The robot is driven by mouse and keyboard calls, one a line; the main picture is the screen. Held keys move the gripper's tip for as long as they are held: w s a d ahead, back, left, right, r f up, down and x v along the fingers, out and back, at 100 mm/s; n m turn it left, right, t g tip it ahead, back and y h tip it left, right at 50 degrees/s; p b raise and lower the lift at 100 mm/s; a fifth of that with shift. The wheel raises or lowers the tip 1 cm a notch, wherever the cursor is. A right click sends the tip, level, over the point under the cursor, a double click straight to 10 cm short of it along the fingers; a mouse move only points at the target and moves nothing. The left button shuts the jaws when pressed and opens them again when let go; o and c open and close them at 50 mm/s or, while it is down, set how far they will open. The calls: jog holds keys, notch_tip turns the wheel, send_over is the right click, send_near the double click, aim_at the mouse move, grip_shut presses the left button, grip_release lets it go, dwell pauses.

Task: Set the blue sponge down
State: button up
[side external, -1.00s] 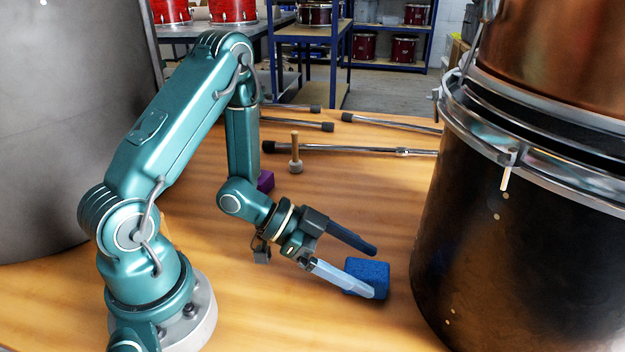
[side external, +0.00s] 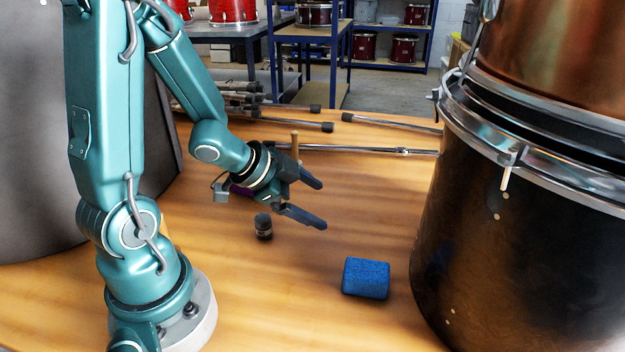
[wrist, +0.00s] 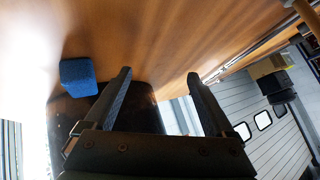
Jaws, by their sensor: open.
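The blue sponge (side external: 366,278) is a small block resting on the wooden bench, left of the large dark drum in the side view. It also shows in the wrist view (wrist: 78,77), to the left of the fingers and apart from them. My gripper (side external: 318,204) is raised above the bench, up and to the left of the sponge in the side view. Its two fingers are spread with nothing between them. They also show apart in the wrist view (wrist: 160,95).
The dark drum (side external: 510,240) with a metal rim stands close on the sponge's right. A small dark-topped object (side external: 263,226) stands under my gripper. A wooden-handled mallet (side external: 295,146) is behind it. Metal rods (side external: 375,150) lie toward the back. The bench front is clear.

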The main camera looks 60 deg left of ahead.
notch_tip(320, 180, up, 5)
jog(key=a+n+y, duration=0.2)
jog(key=n+y, duration=0.1)
jog(key=s+d+r+n+g+h, duration=0.2)
jog(key=s+d+r+n+g, duration=0.1)
jog(key=s+d, duration=0.6)
jog(key=s+r+n, duration=0.1)
jog(key=s, duration=0.2)
jog(key=shift+d+r, duration=0.15)
